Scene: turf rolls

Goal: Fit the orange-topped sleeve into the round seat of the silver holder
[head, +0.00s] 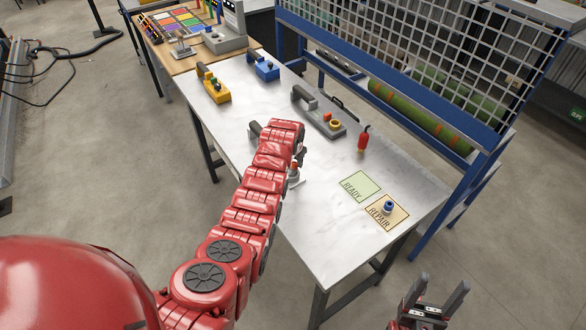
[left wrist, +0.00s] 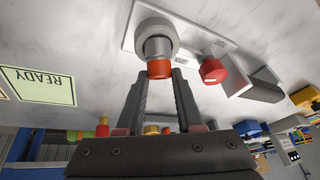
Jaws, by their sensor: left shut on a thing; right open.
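The orange-topped sleeve (left wrist: 159,68) is between the fingertips of my left gripper (left wrist: 160,78), which is shut on it. Its grey body points to the pale ring of the silver holder's round seat (left wrist: 143,33). The body lines up with the ring; I cannot tell whether it is inside it or just above. The holder's red button (left wrist: 213,70) and dark handle (left wrist: 262,86) are beside the seat. In the head view my left gripper (head: 294,160) hides most of the holder; its handle (head: 254,128) shows. My right gripper (head: 435,298) is open and empty, off the table's front right.
A green READY mat (head: 360,187) and a tan REPAIR mat (head: 400,216) with a blue-topped sleeve (head: 388,207) lie at the right.

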